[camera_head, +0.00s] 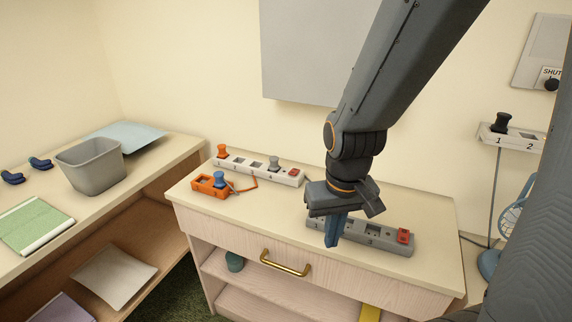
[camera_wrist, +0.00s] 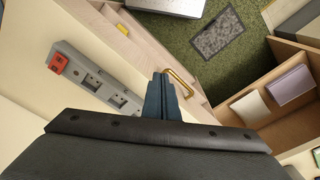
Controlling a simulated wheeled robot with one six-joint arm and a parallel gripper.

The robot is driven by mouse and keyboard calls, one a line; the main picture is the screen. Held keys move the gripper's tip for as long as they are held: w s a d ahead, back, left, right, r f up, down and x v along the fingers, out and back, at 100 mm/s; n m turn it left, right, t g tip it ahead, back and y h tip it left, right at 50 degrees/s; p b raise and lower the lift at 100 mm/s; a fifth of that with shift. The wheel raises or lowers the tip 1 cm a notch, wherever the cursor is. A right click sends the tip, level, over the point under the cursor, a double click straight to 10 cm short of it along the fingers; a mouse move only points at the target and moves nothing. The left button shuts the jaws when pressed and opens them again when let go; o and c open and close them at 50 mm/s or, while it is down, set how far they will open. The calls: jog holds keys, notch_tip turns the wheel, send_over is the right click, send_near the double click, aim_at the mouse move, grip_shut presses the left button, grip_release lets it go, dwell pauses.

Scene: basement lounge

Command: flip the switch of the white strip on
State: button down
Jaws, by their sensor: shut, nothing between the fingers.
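The white strip (camera_head: 252,168) lies at the back of the dresser top in the head view, left of my arm. It has an orange plug (camera_head: 222,151) at its left end, a grey plug (camera_head: 273,163) and a small red switch (camera_head: 293,172) at its right end. I cannot tell the switch's position. My gripper (camera_head: 331,243) is shut and empty, pointing down in front of the grey strip (camera_head: 378,238), right of the white strip and nearer the front. The wrist view shows my shut fingers (camera_wrist: 163,88) and the grey strip (camera_wrist: 105,85), not the white one.
The grey strip has a larger red switch (camera_head: 403,236). A small orange strip (camera_head: 208,186) with a blue plug lies in front of the white strip. A grey bin (camera_head: 91,167) stands on the left counter. The dresser front has a brass handle (camera_head: 286,263).

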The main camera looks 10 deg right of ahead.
jog(key=w+a+m+t+h+b, duration=0.1)
jog(key=w+a+m+t+h, duration=0.1)
jog(key=w, duration=0.7)
jog(key=w+a+r+m+t+h+b, duration=0.1)
jog(key=w+a+m+t+h, duration=0.1)
jog(key=w, duration=0.7)
jog(key=w+a+r+m+t+h+b, duration=0.1)
jog(key=w+a+m+t+h, duration=0.2)
jog(key=w+t, duration=0.3)
jog(key=shift+w+h, duration=0.6)
jog(key=shift+w, duration=1.15)
jog(key=p, duration=0.2)
send_over(294, 172)
jog(key=s+a, duration=0.3)
notch_tip(294, 172, down, 3)
jog(key=f, duration=0.3)
jog(key=shift+w+d+f, duration=0.1)
jog(key=shift+w+d, duration=0.15)
jog(key=shift+d, duration=0.05)
jog(key=shift+f+p, duration=0.35)
jog(key=shift+f, duration=0.35)
